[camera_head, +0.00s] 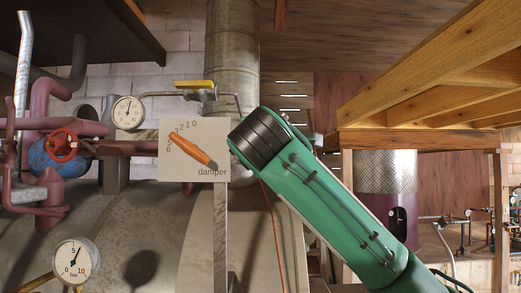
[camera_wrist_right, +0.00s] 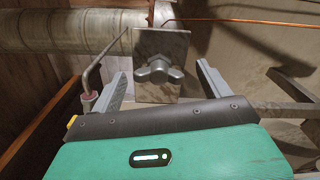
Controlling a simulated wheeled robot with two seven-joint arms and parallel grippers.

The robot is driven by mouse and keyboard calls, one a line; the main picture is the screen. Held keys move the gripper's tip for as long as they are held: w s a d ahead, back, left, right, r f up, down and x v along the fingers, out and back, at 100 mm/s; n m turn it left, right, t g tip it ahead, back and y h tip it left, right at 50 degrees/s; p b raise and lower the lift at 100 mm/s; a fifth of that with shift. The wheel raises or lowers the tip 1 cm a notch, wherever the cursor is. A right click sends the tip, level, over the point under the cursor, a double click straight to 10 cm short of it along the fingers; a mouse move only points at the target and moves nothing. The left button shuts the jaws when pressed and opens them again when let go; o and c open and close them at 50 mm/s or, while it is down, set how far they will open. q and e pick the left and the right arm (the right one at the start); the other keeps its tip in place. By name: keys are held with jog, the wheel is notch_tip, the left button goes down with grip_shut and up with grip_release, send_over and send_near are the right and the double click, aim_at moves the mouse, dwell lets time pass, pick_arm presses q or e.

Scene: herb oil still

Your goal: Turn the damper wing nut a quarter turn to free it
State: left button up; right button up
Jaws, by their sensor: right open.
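The grey damper wing nut (camera_wrist_right: 158,73) sits on a square metal plate (camera_wrist_right: 150,95) in the right wrist view. My right gripper (camera_wrist_right: 161,83) is open, with its two grey fingers spread to the left and right of the plate. The wing nut lies between them, apart from both fingers. In the head view, the damper panel (camera_head: 180,172) carries an orange pointer (camera_head: 192,150) and a printed scale. My green right arm (camera_head: 335,205) reaches up to the panel's right edge, and the wing nut is hidden there. My left gripper is not in view.
A large metal duct (camera_head: 232,60) rises behind the panel. A yellow-handled valve (camera_head: 195,85) and a gauge (camera_head: 127,112) are close to the panel's upper left. A red valve wheel (camera_head: 62,145) is at the left. A wooden shelf frame (camera_head: 430,85) stands at the right.

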jog(key=shift+s, duration=0.1)
jog(key=s+b, duration=0.7)
jog(key=s, duration=0.6)
jog(key=shift+s, duration=0.35)
